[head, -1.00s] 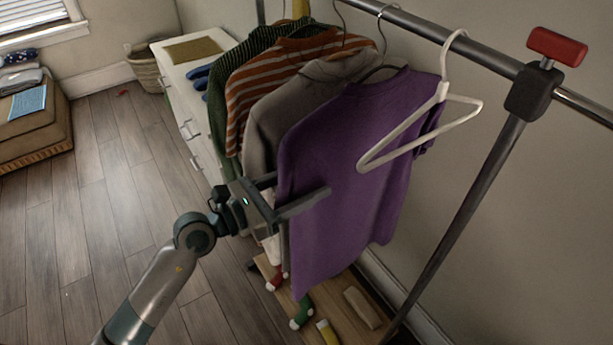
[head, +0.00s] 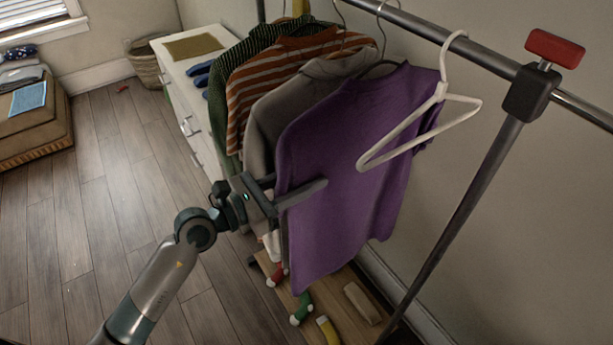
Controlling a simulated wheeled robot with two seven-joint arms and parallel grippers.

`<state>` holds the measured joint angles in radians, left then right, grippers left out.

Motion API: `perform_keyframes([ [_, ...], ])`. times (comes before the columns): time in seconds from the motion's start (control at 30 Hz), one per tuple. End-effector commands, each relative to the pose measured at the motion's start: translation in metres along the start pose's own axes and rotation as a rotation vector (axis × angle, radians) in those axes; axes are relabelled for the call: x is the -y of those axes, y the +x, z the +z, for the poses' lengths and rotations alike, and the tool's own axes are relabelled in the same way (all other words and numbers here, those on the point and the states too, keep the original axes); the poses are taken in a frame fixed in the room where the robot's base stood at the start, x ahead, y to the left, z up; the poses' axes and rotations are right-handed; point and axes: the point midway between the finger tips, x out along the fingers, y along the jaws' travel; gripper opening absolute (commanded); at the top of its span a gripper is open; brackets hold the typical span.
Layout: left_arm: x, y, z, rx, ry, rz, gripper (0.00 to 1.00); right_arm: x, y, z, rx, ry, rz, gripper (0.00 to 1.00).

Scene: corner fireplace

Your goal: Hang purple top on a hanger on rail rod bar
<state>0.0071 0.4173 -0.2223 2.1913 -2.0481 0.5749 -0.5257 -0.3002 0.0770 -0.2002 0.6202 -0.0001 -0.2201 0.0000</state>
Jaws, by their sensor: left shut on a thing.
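The purple top (head: 345,170) hangs on a dark hanger (head: 381,66) whose hook is over the metal rail rod (head: 452,40). My left gripper (head: 300,192) is at the top's left edge, with one finger lying across its front. It is shut on the purple top, and the other finger is mostly hidden behind the cloth. An empty white hanger (head: 410,132) hangs on the rail in front of the top. My right gripper is out of view.
A grey top (head: 265,125), an orange striped sweater (head: 240,95) and a dark green knit hang close behind. A red knob (head: 556,48) tops the rack's post (head: 465,205). Small items lie on the wooden lower shelf. A white dresser (head: 182,95) stands behind; the floor at left is clear.

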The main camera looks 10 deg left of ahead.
Motion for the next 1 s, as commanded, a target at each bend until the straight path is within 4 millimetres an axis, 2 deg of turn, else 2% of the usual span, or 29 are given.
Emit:
perform_keyframes([
  [0.2, 0.000, -0.004, 0.013, 0.001, 0.000, 0.000, 0.06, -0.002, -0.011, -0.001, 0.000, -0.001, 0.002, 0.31],
  [0.73, 0.000, -0.006, 0.015, 0.001, 0.000, 0.000, 0.06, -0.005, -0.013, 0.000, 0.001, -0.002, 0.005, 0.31],
  [1.0, 0.000, -0.015, 0.020, 0.001, 0.001, 0.000, 0.06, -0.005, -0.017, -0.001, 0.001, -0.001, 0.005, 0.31],
])
